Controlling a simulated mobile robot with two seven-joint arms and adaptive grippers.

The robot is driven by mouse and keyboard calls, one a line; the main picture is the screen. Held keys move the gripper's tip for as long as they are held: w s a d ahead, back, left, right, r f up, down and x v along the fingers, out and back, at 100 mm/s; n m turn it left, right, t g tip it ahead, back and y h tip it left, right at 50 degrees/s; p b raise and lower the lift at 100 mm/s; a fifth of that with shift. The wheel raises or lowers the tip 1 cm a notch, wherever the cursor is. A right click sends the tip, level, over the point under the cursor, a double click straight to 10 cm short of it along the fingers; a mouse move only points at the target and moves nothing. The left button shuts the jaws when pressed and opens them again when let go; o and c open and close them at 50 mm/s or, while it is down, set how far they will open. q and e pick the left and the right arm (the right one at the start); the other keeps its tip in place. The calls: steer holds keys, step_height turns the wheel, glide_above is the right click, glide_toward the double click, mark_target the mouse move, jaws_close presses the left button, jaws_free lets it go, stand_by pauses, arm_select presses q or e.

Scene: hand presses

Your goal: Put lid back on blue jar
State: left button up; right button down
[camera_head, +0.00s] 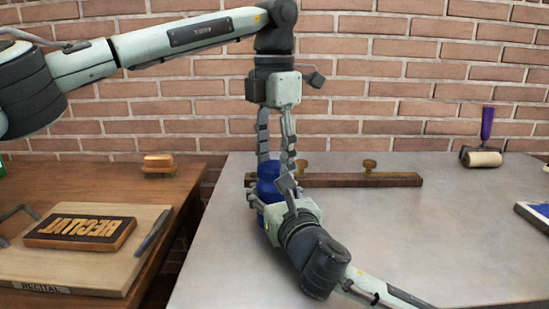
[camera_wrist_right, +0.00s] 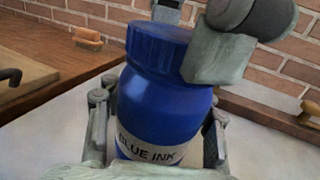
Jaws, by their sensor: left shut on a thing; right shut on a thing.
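The blue jar (camera_wrist_right: 160,112), labelled BLUE INK, stands upright on the grey table; in the head view its body (camera_head: 267,190) is partly hidden by my grippers. The ribbed blue lid (camera_wrist_right: 157,47) sits at the jar's mouth with no clear gap; I cannot tell whether it is screwed down. My left gripper (camera_head: 275,160) reaches down from above, shut on the lid; its fingers also show in the right wrist view (camera_wrist_right: 220,55). My right gripper (camera_head: 270,192) comes in low from the front right, shut around the jar body.
Behind the jar lies a wooden bar (camera_head: 345,180) with brass knobs. A purple-handled roller (camera_head: 484,152) is at the back right. The grey table's right middle is clear.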

arm_select(q)
steer(key=shift+m, duration=0.9)
arm_select(e)
steer(key=shift+f, duration=0.1)
arm_select(q)
steer(key=o, duration=1.4)
steer(key=shift+c, duration=0.2)
step_height(320, 180, up, 12)
arm_select(e)
steer(key=c, duration=0.5)
jaws_free()
